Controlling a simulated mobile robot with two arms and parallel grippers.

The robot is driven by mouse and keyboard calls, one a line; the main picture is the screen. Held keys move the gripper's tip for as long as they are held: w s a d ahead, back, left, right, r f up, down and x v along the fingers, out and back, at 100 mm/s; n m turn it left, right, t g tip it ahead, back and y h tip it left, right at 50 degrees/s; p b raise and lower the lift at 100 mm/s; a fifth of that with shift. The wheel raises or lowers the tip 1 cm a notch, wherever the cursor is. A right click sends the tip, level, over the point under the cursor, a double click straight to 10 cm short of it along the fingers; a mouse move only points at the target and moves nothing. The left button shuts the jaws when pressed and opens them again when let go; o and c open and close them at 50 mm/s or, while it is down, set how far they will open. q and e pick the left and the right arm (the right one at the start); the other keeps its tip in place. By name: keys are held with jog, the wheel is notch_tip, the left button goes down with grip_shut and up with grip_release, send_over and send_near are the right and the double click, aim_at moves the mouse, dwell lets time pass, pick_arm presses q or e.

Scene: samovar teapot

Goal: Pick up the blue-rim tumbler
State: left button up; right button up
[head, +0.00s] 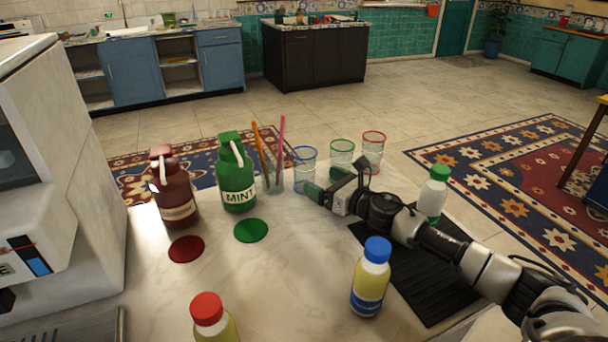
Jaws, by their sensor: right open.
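The blue-rim tumbler (304,158) is a clear glass standing upright at the back of the counter. The green-rim tumbler (342,151) and the red-rim tumbler (374,147) stand to its right. My right gripper (323,183) comes in from the right and is open. Its fingertips are close to the lower right side of the blue-rim tumbler and hide part of the green-rim one. I cannot tell whether they touch the blue-rim tumbler. My left gripper is out of view.
A glass with straws (273,181) stands just left of the blue-rim tumbler. A green MINT jug (237,177) and a red jug (174,193) are farther left. Bottles with blue (369,284), green (434,194) and red (209,313) caps stand around. The counter's middle (280,255) is clear.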

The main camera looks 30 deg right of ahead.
aim_at(313, 176)
jog(key=x, duration=0.6)
jog(key=shift+p, duration=0.4)
jog(key=shift+c, duration=0.3)
jog(key=c, duration=1)
